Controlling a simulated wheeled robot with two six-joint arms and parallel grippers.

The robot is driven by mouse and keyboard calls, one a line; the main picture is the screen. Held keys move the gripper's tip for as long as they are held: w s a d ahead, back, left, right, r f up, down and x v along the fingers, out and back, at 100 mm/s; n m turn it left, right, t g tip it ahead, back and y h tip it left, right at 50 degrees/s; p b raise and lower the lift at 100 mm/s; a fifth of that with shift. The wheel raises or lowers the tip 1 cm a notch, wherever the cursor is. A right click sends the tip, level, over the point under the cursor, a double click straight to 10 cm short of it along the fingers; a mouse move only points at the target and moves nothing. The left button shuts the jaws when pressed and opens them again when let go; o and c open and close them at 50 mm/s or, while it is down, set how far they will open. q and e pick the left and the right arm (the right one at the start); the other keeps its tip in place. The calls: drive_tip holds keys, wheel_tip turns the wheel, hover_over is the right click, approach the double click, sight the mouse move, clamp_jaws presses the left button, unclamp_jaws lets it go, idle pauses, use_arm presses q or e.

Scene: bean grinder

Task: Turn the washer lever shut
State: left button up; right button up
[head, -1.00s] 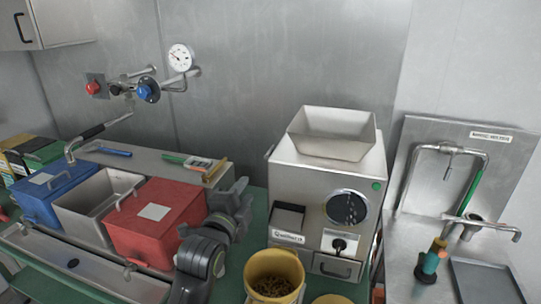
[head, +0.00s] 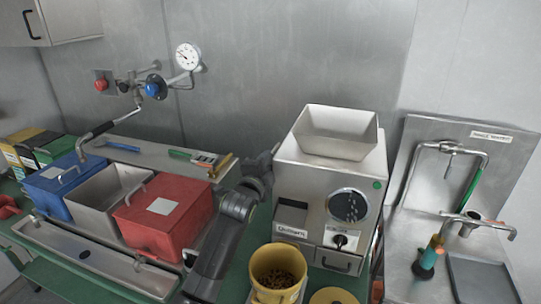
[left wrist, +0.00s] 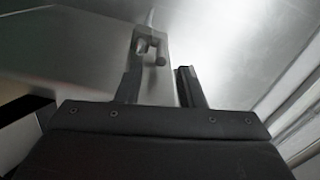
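At the right is a metal washing station with a back panel (head: 408,190) and bent pipes. A green-sleeved rod (head: 473,190) slants down its right side, and a horizontal pipe (head: 485,222) ends at the far right. I cannot tell for sure which part is the washer lever. My left gripper (head: 262,165) is beside the upper left side of the grinder (head: 290,175), well away from the station and partly hidden. In the left wrist view its two fingers (left wrist: 158,90) stand apart, with a small peg-like fitting (left wrist: 150,48) beyond them. My right gripper is not seen.
Blue (head: 62,190) and red (head: 160,215) lidded boxes flank an open metal bin (head: 100,195) at the left. A yellow bucket (head: 278,270) stands before the grinder. Wall valves and a gauge (head: 188,56) are behind.

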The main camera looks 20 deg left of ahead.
sight(275, 151)
use_arm(q)
drive_tip(key=shift+w, duration=1.8)
clamp_jaws()
